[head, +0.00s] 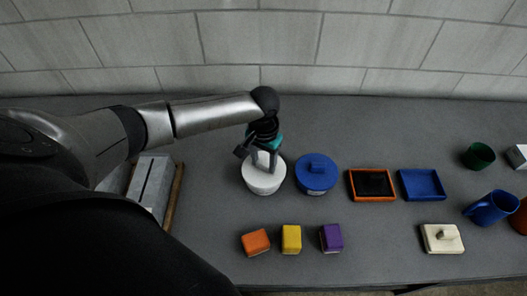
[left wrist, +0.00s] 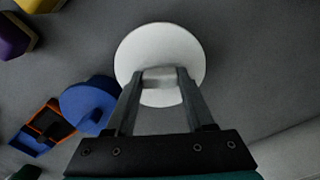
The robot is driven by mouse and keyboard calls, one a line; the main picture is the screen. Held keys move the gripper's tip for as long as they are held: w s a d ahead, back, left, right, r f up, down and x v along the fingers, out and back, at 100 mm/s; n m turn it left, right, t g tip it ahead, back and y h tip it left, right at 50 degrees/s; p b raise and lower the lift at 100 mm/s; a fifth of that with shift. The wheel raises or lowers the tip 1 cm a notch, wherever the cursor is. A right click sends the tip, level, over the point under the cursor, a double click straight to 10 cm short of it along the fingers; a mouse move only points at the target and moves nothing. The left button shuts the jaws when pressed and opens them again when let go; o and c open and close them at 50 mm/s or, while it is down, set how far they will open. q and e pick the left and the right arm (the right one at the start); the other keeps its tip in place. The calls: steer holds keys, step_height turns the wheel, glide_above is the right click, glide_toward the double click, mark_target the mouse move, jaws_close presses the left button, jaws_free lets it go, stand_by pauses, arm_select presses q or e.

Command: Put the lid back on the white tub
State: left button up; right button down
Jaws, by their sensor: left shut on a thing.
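The white tub (head: 264,189) stands on the grey table, left of the blue tub. The round white lid (head: 255,172) is over the tub's top, level as far as I can see. I cannot tell whether it rests fully on the rim. My left gripper (head: 264,163) points down from above and is shut on the lid's handle. In the left wrist view, the lid (left wrist: 160,45) fills the space past the fingertips (left wrist: 160,78) and hides the tub beneath. My right gripper is not in view.
A blue lidded tub (head: 317,176) stands close on the right, then an orange-rimmed tray (head: 371,184) and a blue tray (head: 422,184). Orange (head: 255,242), yellow (head: 291,239) and purple (head: 331,238) blocks lie in front. A cream lidded box (head: 441,240) and blue mug (head: 490,208) are farther right.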

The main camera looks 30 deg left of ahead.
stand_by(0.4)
arm_select(q)
steer(key=o, duration=1.6)
step_height(320, 180, up, 5)
steer(key=p, duration=0.6)
steer(key=shift+r+p, duration=0.7)
steer(key=shift+r, duration=0.3)
steer(key=shift+c, duration=0.3)
jaws_close()
